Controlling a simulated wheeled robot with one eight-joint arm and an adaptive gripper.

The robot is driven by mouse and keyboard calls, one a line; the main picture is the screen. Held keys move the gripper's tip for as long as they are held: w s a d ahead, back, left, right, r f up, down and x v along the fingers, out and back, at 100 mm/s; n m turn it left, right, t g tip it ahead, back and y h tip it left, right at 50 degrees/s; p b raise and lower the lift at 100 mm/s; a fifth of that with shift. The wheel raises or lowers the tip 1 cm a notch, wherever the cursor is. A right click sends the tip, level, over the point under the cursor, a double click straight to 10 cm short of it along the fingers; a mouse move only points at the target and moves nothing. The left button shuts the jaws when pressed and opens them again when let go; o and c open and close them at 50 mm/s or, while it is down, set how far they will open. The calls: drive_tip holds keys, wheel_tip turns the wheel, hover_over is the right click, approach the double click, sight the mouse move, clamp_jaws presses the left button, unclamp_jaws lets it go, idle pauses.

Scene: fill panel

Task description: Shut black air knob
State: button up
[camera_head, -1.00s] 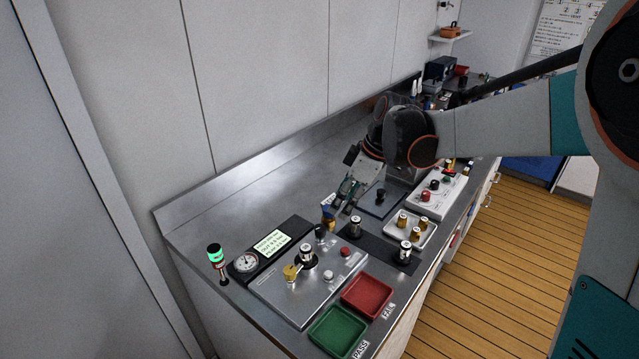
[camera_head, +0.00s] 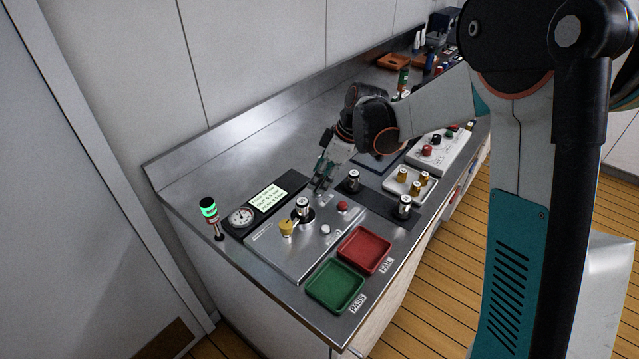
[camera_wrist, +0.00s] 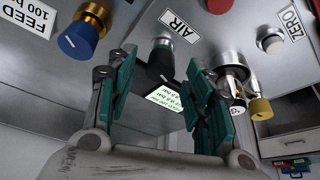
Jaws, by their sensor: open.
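The black air knob (camera_wrist: 161,58) shows in the wrist view beside the AIR label (camera_wrist: 180,25), on a silver collar on the grey panel (camera_wrist: 130,15). My open gripper (camera_wrist: 162,68) has its teal fingers on either side of the knob in that picture. Whether the pads touch it or stop short cannot be told. In the head view my gripper (camera_head: 318,186) is at the panel's back right edge, and it hides the knob there.
The blue FEED knob (camera_wrist: 78,40) is left of the air knob in the wrist view. A red button (camera_wrist: 219,4), the white ZERO button (camera_wrist: 270,40) and a brass-handled clamp (camera_wrist: 260,108) are to the right. A black stand with a metal fitting (camera_head: 353,181) is close beside my gripper.

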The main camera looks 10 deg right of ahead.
drive_tip(key=shift+x, duration=0.9)
drive_tip(key=c, duration=1.1)
drive_tip(key=shift+m, duration=0.3)
drive_tip(key=m+t, duration=0.1)
drive_tip(key=m, duration=0.2)
drive_tip(key=shift+s+a+h, duration=0.1)
drive_tip(key=shift+h, duration=0.3)
drive_tip(key=m+t+h, duration=0.1)
drive_tip(key=m, duration=0.2)
drive_tip(key=shift+m, duration=0.3)
drive_tip(key=m+h, duration=0.1)
drive_tip(key=m, duration=0.2)
drive_tip(key=m+t+h, duration=0.1)
drive_tip(key=m, duration=0.2)
drive_tip(key=shift+s+a+m+h, duration=0.1)
drive_tip(key=shift+a+m+h, duration=0.1)
drive_tip(key=shift+m+h, duration=0.1)
drive_tip(key=shift+o, duration=0.3)
